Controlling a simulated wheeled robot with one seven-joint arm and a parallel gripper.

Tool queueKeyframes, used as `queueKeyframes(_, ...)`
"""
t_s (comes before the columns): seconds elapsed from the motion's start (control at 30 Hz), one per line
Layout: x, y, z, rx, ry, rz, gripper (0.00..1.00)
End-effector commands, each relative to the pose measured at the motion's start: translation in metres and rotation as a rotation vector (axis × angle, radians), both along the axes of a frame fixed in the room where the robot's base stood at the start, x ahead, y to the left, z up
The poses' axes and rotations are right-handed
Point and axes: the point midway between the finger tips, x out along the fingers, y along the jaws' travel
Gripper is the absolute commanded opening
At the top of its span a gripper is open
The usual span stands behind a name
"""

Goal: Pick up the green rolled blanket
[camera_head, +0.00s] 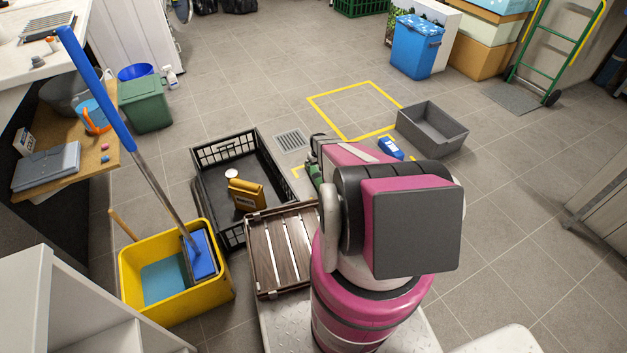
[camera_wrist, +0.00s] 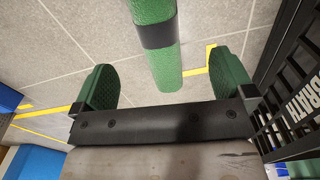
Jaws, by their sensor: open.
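The green rolled blanket (camera_wrist: 160,68) shows in the wrist view as a long green roll with a dark band around it. It reaches in from the top edge, and its near end lies between the two green finger pads of my gripper (camera_wrist: 165,75). My gripper is open, with a clear gap on each side of the roll and no visible contact. In the head view my arm hides most of this spot; a small green part shows at the arm's left edge, and I cannot tell whether it is finger or blanket.
A black crate (camera_head: 203,208) holding a yellow item stands left of my arm, a slatted wooden crate (camera_head: 254,263) nearer. A yellow mop bucket (camera_head: 205,299) is at lower left. A grey bin (camera_head: 452,152) and a blue item (camera_head: 391,148) lie to the right. Floor is free beyond.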

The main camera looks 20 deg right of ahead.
Motion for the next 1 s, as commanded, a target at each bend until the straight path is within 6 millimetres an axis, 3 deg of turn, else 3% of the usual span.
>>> queueKeyframes(0.4,0.001,-0.001,-0.050,-0.006,0.003,0.010,1.00)
queueKeyframes(0.67,0.003,-0.002,-0.066,-0.006,0.003,0.009,1.00)
queueKeyframes(1.0,0.006,-0.004,-0.108,-0.005,0.003,0.009,1.00)
